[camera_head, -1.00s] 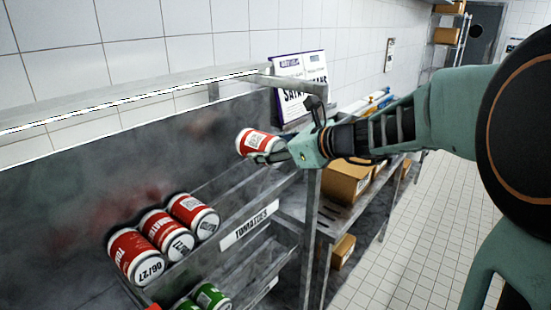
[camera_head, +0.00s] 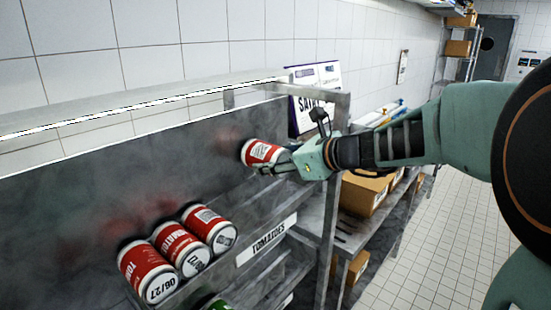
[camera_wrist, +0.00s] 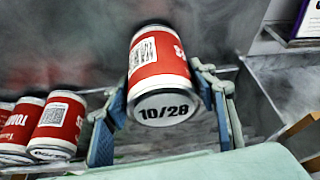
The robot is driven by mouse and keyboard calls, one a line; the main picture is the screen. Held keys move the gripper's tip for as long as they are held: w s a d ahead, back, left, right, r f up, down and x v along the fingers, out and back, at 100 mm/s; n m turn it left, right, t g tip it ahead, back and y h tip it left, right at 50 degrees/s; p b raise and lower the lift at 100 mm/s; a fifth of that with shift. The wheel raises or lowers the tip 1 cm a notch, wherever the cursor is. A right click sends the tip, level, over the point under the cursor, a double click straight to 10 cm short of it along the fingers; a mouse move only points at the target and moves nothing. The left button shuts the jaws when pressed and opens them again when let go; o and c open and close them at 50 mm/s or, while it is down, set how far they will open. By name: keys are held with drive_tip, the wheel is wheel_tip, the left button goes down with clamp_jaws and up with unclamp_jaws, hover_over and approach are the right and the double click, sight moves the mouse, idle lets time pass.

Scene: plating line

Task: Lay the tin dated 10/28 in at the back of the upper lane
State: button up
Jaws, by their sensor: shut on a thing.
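The tin dated 10/28 (camera_wrist: 160,72) is red with white ends and lies on its side, its dated end facing my wrist camera. It also shows in the head view (camera_head: 262,152). My gripper (camera_head: 280,158) is shut on it, one finger on each side in the wrist view (camera_wrist: 163,105). The tin is above the right part of the upper lane (camera_head: 235,215), near the grey back panel. Whether it touches the lane cannot be told.
A TOMATOES label (camera_head: 267,240) is on the lane's front edge. A green tin (camera_head: 216,304) shows in the lane below. A metal post (camera_head: 330,190) and a sign (camera_head: 316,88) stand close to my gripper. Cardboard boxes (camera_head: 365,193) sit on the shelf at right.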

wheel_tip(320, 180, down, 8)
drive_tip(key=b, duration=0.6)
drive_tip(key=shift+b, duration=0.4)
drive_tip(key=o, duration=1.5)
drive_tip(key=shift+c, duration=0.2)
drive_tip(key=shift+o, duration=1.1)
drive_tip(key=shift+f, duration=0.1)
drive_tip(key=shift+f, duration=0.1)
drive_tip(key=shift+d, duration=0.1)
